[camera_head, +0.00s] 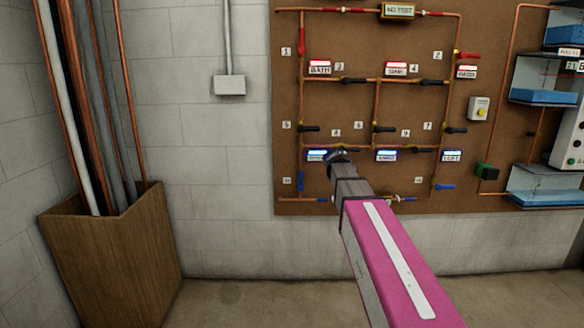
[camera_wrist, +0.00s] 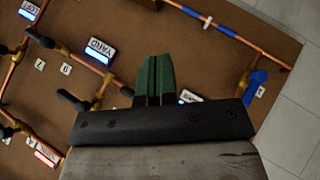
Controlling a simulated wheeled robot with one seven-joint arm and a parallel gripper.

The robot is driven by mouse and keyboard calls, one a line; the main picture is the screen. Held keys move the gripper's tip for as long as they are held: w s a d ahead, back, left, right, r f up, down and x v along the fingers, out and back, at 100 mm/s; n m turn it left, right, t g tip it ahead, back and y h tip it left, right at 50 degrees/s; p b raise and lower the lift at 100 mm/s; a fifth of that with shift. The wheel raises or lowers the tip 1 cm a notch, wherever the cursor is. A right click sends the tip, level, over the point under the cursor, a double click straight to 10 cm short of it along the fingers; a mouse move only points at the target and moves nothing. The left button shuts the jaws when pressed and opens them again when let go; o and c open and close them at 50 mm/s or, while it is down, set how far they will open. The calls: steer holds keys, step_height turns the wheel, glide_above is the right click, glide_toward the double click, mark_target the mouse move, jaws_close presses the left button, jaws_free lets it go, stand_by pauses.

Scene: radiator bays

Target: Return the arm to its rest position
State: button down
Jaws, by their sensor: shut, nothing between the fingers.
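My magenta arm reaches up from the lower right of the head view toward the brown pipe board (camera_head: 420,110). My gripper (camera_head: 338,156) is at its far end, in front of the board's lower pipe row. It overlaps the area beside a blue-lit label (camera_head: 317,155); I cannot tell the gap to the board. In the wrist view my gripper's green fingers (camera_wrist: 155,76) are together with nothing held. Behind them are copper pipes, black-handled valves and a lit YARD label (camera_wrist: 101,50). A blue valve handle (camera_wrist: 258,80) is at the right.
A wooden bin (camera_head: 115,255) with long pipes stands at the left. A grey wall box (camera_head: 229,85) hangs left of the board. Water tanks (camera_head: 545,185) and a pale control panel (camera_head: 570,140) are at the right. The floor (camera_head: 235,305) beside the bin is clear.

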steer(key=s+a+f+m+g+y, duration=0.1)
steer(key=s+a+f+g+y, duration=0.1)
steer(key=s+f, duration=1.2)
steer(key=s+a+f+m+g+y, duration=0.2)
steer(key=s+f+g, duration=0.3)
steer(key=s+f, duration=0.9)
steer(key=shift+s+f+y, duration=0.4)
steer(key=shift+s+y, duration=0.4)
steer(key=shift+y, duration=0.1)
